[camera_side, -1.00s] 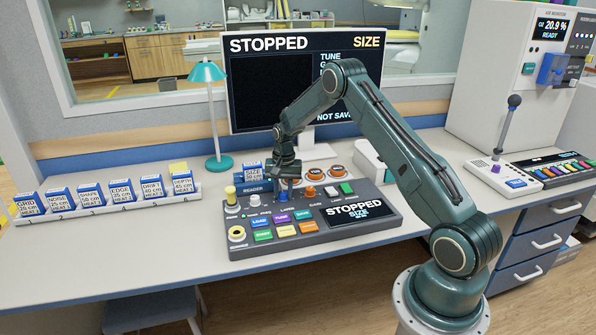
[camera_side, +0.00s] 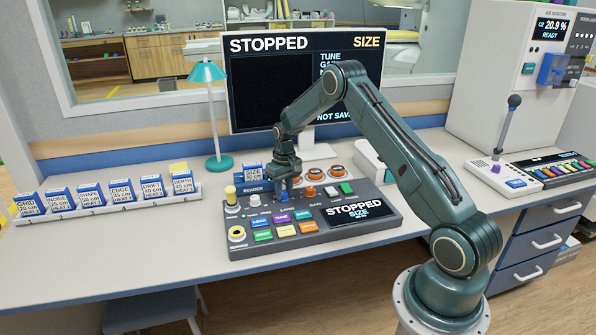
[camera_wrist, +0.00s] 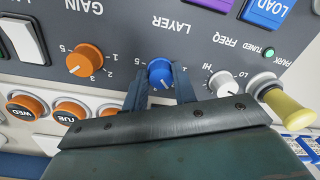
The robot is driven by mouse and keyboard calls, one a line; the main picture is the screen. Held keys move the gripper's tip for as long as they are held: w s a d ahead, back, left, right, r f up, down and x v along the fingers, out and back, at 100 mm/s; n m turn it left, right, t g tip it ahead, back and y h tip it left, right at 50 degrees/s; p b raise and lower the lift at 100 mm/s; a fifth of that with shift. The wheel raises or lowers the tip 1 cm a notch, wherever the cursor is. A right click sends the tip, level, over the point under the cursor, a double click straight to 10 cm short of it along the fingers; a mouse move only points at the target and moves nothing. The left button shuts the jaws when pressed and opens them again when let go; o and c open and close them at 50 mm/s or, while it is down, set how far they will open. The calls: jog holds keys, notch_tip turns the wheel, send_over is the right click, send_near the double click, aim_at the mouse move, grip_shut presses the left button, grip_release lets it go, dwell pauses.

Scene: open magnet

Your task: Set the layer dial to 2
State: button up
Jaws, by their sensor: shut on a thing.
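The blue layer dial (camera_wrist: 160,72) sits on the grey console under the upside-down word LAYER in the wrist view. A number 5 shows at its upper left; the other numbers near it are partly hidden by my fingers. Its white pointer mark faces the lower side of the wrist view, but I cannot tell which number it meets. My gripper (camera_wrist: 160,84) is shut on the dial, one finger on each side. In the side view my gripper (camera_side: 284,186) is down over the console and mostly hides the dial.
The orange gain dial (camera_wrist: 85,61) and the white frequency dial (camera_wrist: 222,84) stand close on either side. A yellow-topped park lever (camera_wrist: 286,110) and orange buttons (camera_wrist: 70,108) are near. The monitor (camera_side: 300,90) reads STOPPED and SIZE. A row of labelled cartridges (camera_side: 105,195) lies left.

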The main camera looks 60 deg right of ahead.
aim_at(285, 193)
jog(key=shift+r+n, duration=0.1)
jog(key=shift+n, duration=0.4)
jog(key=o, duration=1)
notch_tip(285, 193, up, 14)
jog(key=shift+d, duration=0.25)
dwell(0.4)
